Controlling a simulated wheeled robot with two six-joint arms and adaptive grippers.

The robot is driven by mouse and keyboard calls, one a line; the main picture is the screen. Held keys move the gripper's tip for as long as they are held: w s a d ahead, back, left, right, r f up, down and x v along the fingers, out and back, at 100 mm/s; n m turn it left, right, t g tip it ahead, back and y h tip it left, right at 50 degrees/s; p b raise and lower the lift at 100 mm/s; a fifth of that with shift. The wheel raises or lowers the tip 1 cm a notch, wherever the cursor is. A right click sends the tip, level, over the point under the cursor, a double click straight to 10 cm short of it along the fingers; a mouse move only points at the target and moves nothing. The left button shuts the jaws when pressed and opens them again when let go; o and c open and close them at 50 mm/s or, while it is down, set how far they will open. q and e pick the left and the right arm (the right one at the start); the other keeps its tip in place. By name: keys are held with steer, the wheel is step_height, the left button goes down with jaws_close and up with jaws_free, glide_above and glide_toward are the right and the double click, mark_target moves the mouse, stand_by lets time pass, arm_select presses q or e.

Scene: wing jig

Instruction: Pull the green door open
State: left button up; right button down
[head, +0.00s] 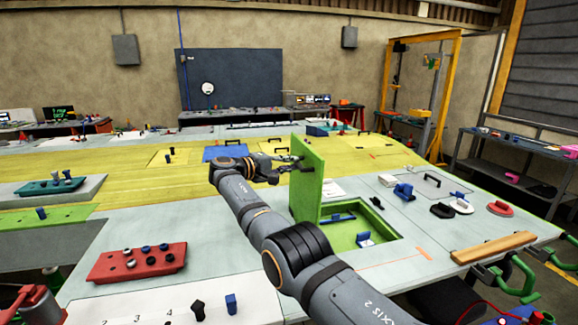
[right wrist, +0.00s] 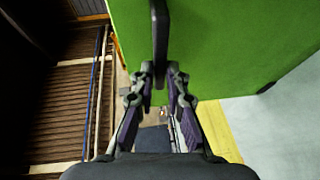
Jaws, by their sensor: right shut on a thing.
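The green door (head: 307,182) stands upright, swung up from a green-lined recess (head: 340,238) in the pale table top. It also fills the upper right of the right wrist view (right wrist: 235,50). My right gripper (head: 287,164) is at the door's left face in the head view. In the right wrist view its fingers (right wrist: 159,74) are shut on the door's dark handle (right wrist: 160,35). The fingertips grip the handle's near end. My left gripper is not in view.
Inside the recess are a blue bar (head: 337,218) and a small blue-and-white block (head: 365,240). A wooden bar (head: 493,247) and several clamps lie to the right. A red tray (head: 135,263) with knobs is on the left.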

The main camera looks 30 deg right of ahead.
steer(key=shift+f, duration=0.35)
steer(key=c, duration=1.4)
jaws_free()
steer(key=shift+o, duration=0.2)
steer(key=shift+d, duration=0.1)
steer(key=shift+r, duration=0.1)
steer(key=s+a+r, duration=0.1)
steer(key=a, duration=0.6)
steer(key=shift+a, duration=0.15)
